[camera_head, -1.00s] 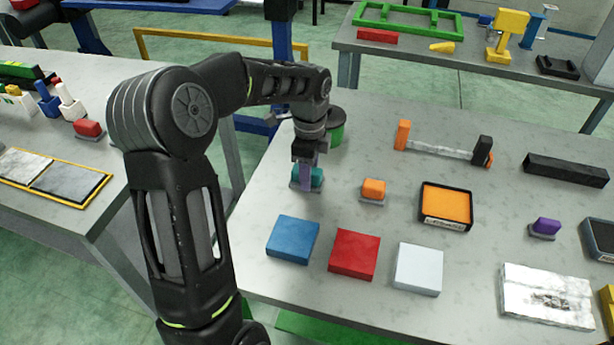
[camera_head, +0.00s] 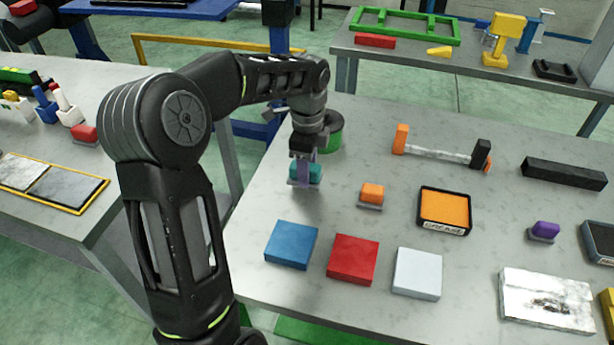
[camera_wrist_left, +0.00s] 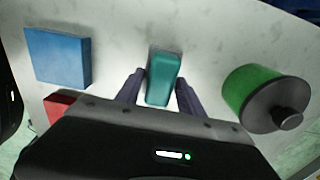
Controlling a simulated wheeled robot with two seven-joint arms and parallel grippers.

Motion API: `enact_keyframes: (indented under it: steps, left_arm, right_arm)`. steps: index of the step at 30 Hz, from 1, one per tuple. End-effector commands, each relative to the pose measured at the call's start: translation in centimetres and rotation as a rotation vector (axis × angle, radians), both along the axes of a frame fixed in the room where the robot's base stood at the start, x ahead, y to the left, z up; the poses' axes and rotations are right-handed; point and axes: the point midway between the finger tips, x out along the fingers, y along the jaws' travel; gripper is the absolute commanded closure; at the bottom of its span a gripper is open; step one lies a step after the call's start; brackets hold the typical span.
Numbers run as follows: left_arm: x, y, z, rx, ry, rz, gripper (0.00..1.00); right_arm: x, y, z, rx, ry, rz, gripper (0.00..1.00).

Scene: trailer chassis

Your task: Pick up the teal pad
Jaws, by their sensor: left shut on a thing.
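The teal pad (camera_head: 316,171) is a small teal block on a thin grey plate, near the left side of the middle table. My left gripper (camera_head: 304,176) points down at it and is shut on it. In the left wrist view the teal pad (camera_wrist_left: 163,80) is between the two purple-grey fingers of my left gripper (camera_wrist_left: 160,92). The pad looks at or just above the tabletop; the gap is too small to tell. Part of it is hidden by the fingers in the head view. My right gripper is not in view.
A green cylinder with a dark top (camera_head: 330,131) stands close behind the gripper. An orange pad (camera_head: 371,192) is to its right. Blue (camera_head: 291,245), red (camera_head: 352,260) and white (camera_head: 417,272) blocks lie in front. An orange-filled tray (camera_head: 421,218) is farther right.

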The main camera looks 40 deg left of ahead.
Motion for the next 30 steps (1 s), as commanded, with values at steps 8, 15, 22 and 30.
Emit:
enact_keyframes:
  steps: [8, 15, 22, 30]
  left_arm:
    - [0.1, 0.0, 5.4, 0.000, -0.004, 0.000, 1.00]
    - [0.0, 0.0, 7.3, 0.000, -0.001, 0.000, 1.00]
    - [0.0, 0.0, 7.3, 0.000, 0.000, 0.000, 1.00]
    - [0.0, 0.0, 7.3, 0.000, 0.000, 0.000, 1.00]
  right_arm:
    - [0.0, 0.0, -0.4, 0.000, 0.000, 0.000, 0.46]
    - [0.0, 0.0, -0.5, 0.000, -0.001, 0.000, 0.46]
    - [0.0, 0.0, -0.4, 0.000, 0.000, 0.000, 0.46]
    - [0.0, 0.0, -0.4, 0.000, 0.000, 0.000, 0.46]
